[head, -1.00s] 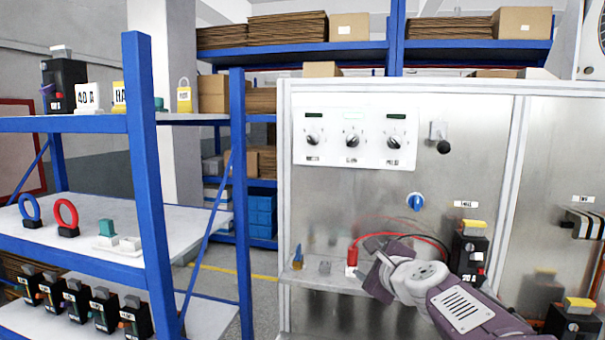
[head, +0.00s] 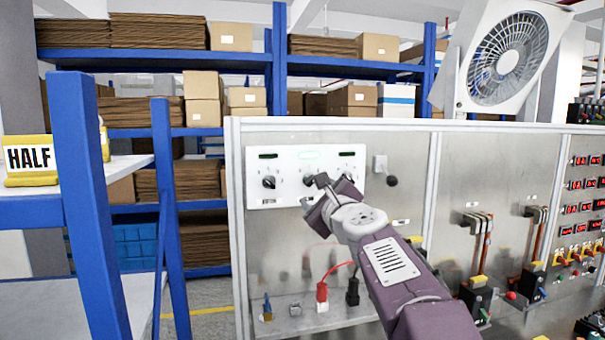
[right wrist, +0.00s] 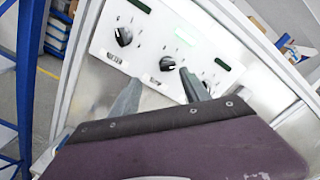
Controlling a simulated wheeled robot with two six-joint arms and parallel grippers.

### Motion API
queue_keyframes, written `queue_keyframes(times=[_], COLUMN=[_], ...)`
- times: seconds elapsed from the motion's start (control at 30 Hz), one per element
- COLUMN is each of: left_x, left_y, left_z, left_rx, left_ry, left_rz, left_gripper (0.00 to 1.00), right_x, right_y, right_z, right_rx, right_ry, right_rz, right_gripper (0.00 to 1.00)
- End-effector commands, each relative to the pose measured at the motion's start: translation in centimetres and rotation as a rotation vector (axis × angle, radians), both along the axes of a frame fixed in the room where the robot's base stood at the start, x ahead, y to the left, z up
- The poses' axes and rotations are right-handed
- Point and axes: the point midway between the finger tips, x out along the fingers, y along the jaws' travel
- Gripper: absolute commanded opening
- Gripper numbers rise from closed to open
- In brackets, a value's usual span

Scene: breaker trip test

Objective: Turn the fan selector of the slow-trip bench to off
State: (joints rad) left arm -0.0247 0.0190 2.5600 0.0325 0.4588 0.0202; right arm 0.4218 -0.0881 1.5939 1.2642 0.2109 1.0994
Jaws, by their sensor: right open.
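A white control panel (head: 290,197) with black rotary knobs is on the bench's metal front. The left knob (head: 269,182) shows clearly; the middle knob is partly behind my right gripper (head: 316,191). In the right wrist view, the left knob (right wrist: 123,37) and middle knob (right wrist: 167,63) show, their labels too blurred to read. My right gripper (right wrist: 160,92) is open and empty in front of the panel, its fingers on either side of the middle knob's label, apparently apart from the knob. I cannot tell which knob is the fan selector. My left gripper is out of view.
A white fan (head: 507,60) stands atop the bench. A toggle (head: 391,181) sits right of the panel. Red (head: 322,292) and black (head: 352,292) plugs with leads stand on the ledge below. A blue-posted shelf (head: 92,200) stands at the left.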

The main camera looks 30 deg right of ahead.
Motion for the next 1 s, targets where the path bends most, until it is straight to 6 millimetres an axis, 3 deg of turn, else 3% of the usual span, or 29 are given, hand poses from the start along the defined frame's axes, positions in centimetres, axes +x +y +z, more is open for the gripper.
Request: queue_keyframes(times=[0.27,0.7,1.0], left_x=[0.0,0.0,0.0], left_y=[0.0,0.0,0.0], left_z=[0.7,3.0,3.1], left_rx=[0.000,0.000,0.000], left_ry=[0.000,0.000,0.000], left_rz=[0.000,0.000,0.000], left_gripper=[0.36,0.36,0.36], right_x=[0.0,7.6,8.6], right_y=[-0.8,-2.6,-2.8], right_z=[0.6,0.8,0.6], right_rx=[-0.001,-0.001,-0.001], right_ry=[0.002,0.002,0.000], right_rz=[-0.016,-0.015,-0.016], right_gripper=[0.55,0.55,0.55])
